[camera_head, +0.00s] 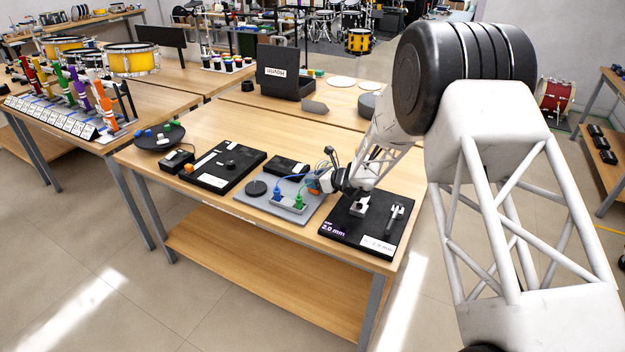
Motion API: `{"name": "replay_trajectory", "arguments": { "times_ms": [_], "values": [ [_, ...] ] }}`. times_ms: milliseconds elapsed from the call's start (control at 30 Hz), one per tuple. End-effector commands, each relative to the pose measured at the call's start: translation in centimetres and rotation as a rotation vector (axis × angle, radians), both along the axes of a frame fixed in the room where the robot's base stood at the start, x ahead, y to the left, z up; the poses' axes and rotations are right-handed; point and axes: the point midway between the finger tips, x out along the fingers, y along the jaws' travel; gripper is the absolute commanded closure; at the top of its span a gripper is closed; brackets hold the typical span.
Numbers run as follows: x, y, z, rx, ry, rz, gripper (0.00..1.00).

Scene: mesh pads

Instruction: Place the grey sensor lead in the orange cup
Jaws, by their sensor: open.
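My gripper (338,182) is small in the head view. It hangs over the table between the grey pad and the right black pad, and it is open. Its fingertips are too small and crowded to show what lies between them. I cannot pick out the grey sensor lead for certain. A small orange piece (314,187) sits at the right edge of the grey pad, left of my gripper. Another small orange piece (188,168) lies at the left edge of the left black pad. I cannot tell whether either is the orange cup.
The grey pad (250,208) carries a socket block (289,204) with blue and green plugs. The right black pad (345,232), labelled 2.0 mm, holds a metal block. The left black pad (222,181) and a dark round tray (158,143) stand left. Bare wood shows along the front edge.

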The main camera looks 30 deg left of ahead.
Motion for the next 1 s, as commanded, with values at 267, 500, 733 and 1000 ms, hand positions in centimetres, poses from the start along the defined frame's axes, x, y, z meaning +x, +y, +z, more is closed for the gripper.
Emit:
{"name": "replay_trajectory", "arguments": {
  "times_ms": [267,500,733,1000],
  "values": [
    [-0.4,-3.5,1.6,0.000,-0.002,-0.001,0.49],
    [-0.8,-6.8,2.9,0.001,-0.002,-0.001,0.49],
    [-1.1,-8.9,3.8,0.000,-0.001,-0.002,0.49],
    [-1.2,-9.5,4.0,0.000,0.000,-0.001,0.49]
  ]
}}
